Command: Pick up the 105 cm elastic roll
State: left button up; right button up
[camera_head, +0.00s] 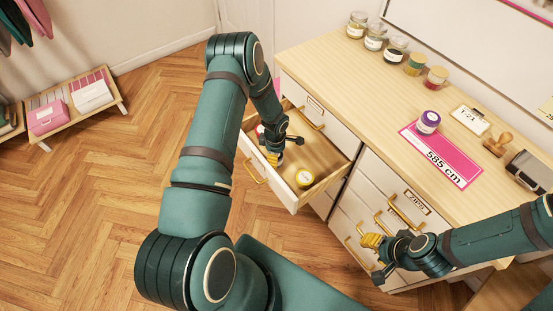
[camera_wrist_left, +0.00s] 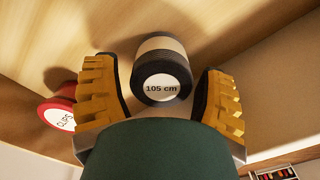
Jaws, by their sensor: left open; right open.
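The 105 cm elastic roll (camera_wrist_left: 162,70) is a dark and beige cylinder with a white label reading "105 cm" in the left wrist view. It sits inside the open drawer (camera_head: 293,203). My left gripper (camera_head: 273,160) reaches down into this drawer. In the left wrist view, its two yellow ribbed fingers (camera_wrist_left: 163,100) are open, one on each side of the roll, with gaps showing beside it. In the head view I cannot make out the roll near the gripper. My right gripper (camera_head: 372,258) is open and empty in front of the lower drawers.
A red tin marked "CLIPS" (camera_wrist_left: 62,114) is close beside the left finger in the drawer. On the cabinet top (camera_head: 340,70) are several jars, a purple roll (camera_head: 428,122) on a pink "585 cm" card (camera_head: 450,165), and a stamp (camera_head: 497,144).

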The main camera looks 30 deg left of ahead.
pick_arm(q)
jog(key=shift+f, duration=0.6)
jog(key=c, duration=0.9)
